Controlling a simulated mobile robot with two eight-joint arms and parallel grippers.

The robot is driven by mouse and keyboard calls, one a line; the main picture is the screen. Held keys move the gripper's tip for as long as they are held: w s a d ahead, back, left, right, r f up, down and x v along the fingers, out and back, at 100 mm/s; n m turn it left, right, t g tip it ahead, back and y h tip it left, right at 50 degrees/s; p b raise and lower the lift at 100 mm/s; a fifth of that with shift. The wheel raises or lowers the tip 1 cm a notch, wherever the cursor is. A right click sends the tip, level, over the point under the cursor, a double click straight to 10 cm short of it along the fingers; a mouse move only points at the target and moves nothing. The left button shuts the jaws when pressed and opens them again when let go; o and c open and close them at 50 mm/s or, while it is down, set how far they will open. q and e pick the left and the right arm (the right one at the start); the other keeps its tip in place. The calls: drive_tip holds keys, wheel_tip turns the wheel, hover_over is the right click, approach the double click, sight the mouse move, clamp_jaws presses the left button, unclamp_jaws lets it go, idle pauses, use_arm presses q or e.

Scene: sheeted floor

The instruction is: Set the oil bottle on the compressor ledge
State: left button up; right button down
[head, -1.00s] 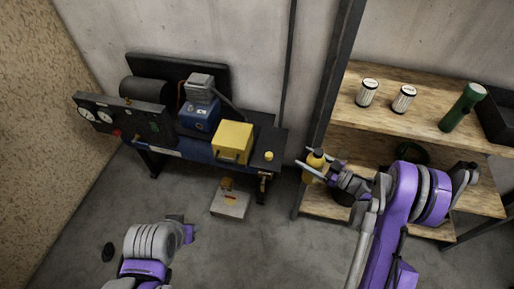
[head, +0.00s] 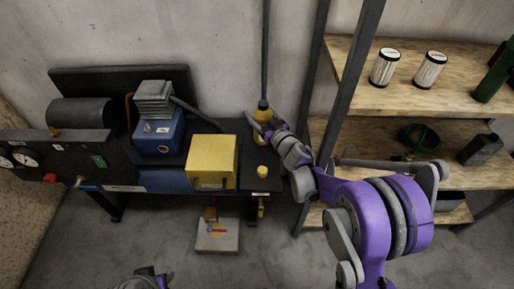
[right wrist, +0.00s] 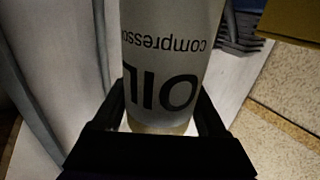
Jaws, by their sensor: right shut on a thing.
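The oil bottle (head: 262,108) is yellow with a dark cap. In the right wrist view its pale label (right wrist: 165,60) reads "OIL" and "compressor", upside down. My right gripper (head: 264,124) is shut on the bottle, one finger on each side in the wrist view. In the head view the bottle looks upright at the back right end of the compressor's dark ledge (head: 240,130). The compressor (head: 158,135) has a blue body and grey head. My left gripper is out of view; only a bit of that arm shows.
A yellow box (head: 211,158) and a small yellow cap (head: 262,170) are on the ledge left of and in front of the bottle. A dark shelf post (head: 350,80) stands close to my right arm. The wooden shelf (head: 450,98) carries two white cans (head: 385,67).

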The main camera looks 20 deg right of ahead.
wheel_tip(320, 180, down, 4)
drive_tip(key=shift+s+f+b, duration=0.1)
drive_tip(key=shift+b, duration=0.3)
drive_tip(key=shift+f+b, duration=0.55)
drive_tip(key=shift+f, duration=1.45)
drive_tip(key=shift+f, duration=0.15)
unclamp_jaws()
